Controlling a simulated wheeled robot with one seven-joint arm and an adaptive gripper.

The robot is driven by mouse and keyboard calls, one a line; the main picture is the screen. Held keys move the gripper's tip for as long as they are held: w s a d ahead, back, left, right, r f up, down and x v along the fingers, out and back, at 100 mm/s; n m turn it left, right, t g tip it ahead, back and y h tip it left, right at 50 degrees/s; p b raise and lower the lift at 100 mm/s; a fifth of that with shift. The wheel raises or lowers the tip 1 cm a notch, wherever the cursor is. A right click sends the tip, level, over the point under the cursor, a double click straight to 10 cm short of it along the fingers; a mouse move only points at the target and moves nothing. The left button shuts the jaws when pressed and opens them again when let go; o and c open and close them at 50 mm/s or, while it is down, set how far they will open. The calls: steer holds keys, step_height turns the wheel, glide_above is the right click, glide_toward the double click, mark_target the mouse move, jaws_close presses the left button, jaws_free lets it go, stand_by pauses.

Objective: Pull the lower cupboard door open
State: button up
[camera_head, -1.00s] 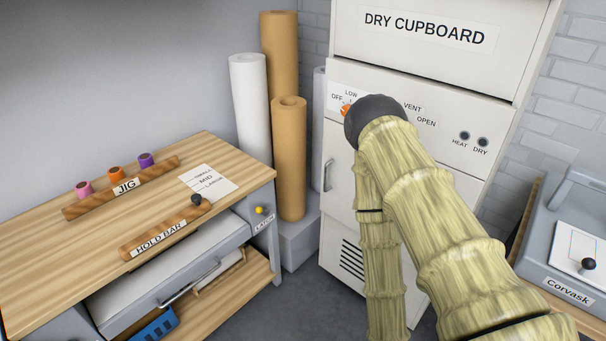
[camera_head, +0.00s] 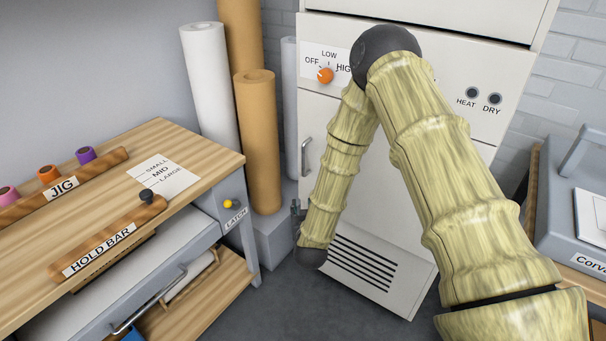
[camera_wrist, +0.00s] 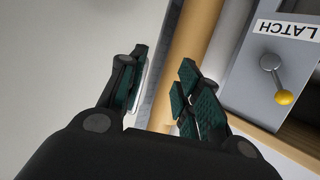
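The dry cupboard's lower door (camera_head: 385,200) is a pale panel with a vent grille low down, and it looks shut. Its metal bar handle (camera_head: 306,157) stands upright at the door's left edge. My gripper (camera_head: 296,208) is at the left edge of the door, below the handle, partly hidden by my wrist. In the wrist view my gripper (camera_wrist: 160,90) is open, with a gap between its dark green pads. A thin pale strip lies along the left pad; I cannot tell if it is the handle. The pale surface on the left there looks like the cupboard.
A workbench (camera_head: 215,165) with a jig, a hold bar and a yellow-tipped latch (camera_head: 229,203) stands at the left. Paper rolls (camera_head: 258,140) stand between bench and cupboard. An orange knob (camera_head: 325,75) sits above the door. The floor (camera_head: 300,310) before the cupboard is clear.

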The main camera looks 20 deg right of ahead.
mark_target(304, 161)
steer(key=w+d+r+t+h, duration=0.1)
steer(key=w+r, duration=0.1)
steer(key=w, duration=0.3)
steer(key=w+d+r+m+t, duration=0.1)
steer(key=w+d+r, duration=0.1)
steer(key=w, duration=0.3)
steer(key=w+d+r+h+b, duration=0.1)
steer(key=w+d+r, duration=0.1)
steer(key=w, duration=0.4)
steer(key=shift+r+m+t+h, duration=0.3)
steer(key=shift+r+t, duration=0.1)
steer(key=shift+r, duration=0.1)
jaws_close()
